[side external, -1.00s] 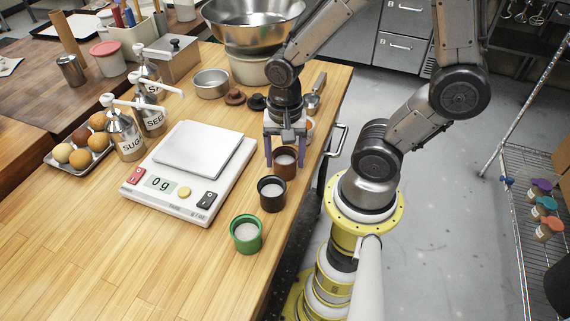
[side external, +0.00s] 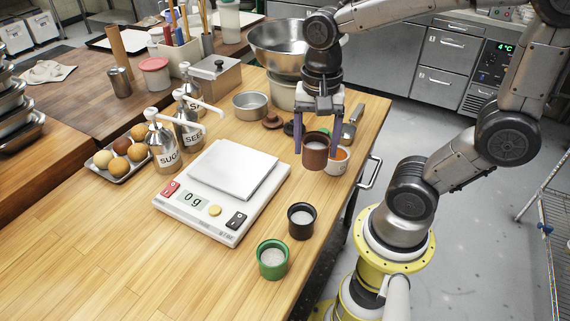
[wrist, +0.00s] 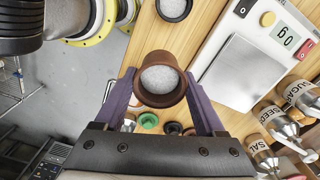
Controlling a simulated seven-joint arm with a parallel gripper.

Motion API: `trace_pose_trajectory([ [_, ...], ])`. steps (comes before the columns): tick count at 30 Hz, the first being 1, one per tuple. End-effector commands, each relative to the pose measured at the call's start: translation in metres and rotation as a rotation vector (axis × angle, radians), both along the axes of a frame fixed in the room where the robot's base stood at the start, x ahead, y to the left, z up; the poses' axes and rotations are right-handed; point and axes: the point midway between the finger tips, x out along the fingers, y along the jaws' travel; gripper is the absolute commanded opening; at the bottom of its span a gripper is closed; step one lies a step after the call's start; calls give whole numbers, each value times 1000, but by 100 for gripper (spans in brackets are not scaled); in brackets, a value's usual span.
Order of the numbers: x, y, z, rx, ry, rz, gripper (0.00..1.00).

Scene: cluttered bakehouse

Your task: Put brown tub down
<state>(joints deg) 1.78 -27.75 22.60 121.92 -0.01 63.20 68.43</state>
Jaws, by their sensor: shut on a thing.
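The brown tub (side external: 316,158) is upright, with white granular contents. My gripper (side external: 317,146) is shut on it, with a purple finger at each side, and holds it above the wooden counter near its right edge. In the wrist view the tub (wrist: 160,82) sits between the two fingers (wrist: 162,98), its open top facing the camera. A black tub (side external: 301,222) and a green tub (side external: 272,260) stand nearer the front, both with white contents.
A scale (side external: 222,205) reading 0 g, its plate (side external: 234,168) empty, lies left of the tubs. The front left counter is clear.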

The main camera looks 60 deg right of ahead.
Motion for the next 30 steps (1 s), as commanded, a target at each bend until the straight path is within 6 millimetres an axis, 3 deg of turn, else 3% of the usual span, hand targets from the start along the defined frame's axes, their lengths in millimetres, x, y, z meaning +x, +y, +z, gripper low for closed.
trace_pose_trajectory([
  [4,16,10,38,0,-4,31,12],
  [9,29,16,56,1,1,46,12],
  [21,113,19,19,1,4,45,12],
  [30,149,20,-25,0,3,45,12],
])
